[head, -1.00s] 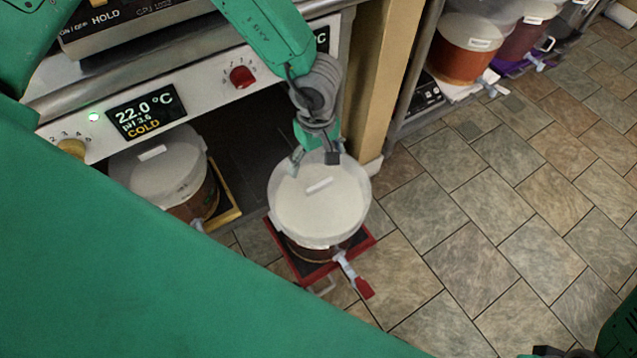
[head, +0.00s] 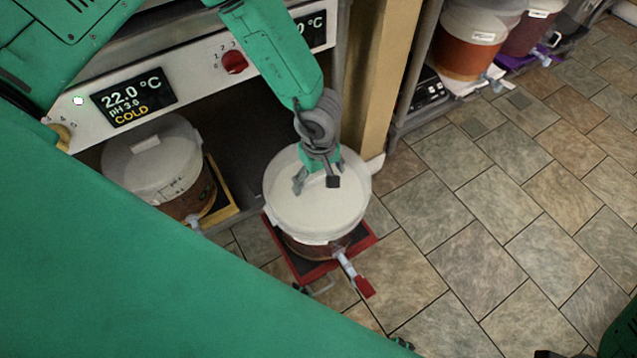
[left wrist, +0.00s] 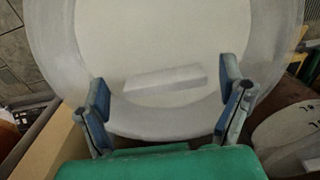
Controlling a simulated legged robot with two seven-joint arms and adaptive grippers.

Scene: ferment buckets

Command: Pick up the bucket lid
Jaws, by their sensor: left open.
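The white round lid (head: 305,222) sits on a bucket of brown liquid with a red-handled tap, which stands on a red-edged tray (head: 365,237). My left gripper (head: 316,186) is open above the far half of the lid, fingers pointing down. In the head view it covers the lid's handle. In the left wrist view the pale bar handle (left wrist: 165,80) lies between my two spread fingers (left wrist: 168,98), with a gap on each side. The lid (left wrist: 160,35) fills the top of that view. Of my right arm, only small parts show at the bottom right edge.
Another lidded bucket (head: 155,165) stands to the left on a yellow-edged tray (head: 222,207). Behind is a panel with a display (head: 133,97) and a red knob (head: 234,62). A tan post (head: 375,80) rises behind the lid. The tiled floor at right is open.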

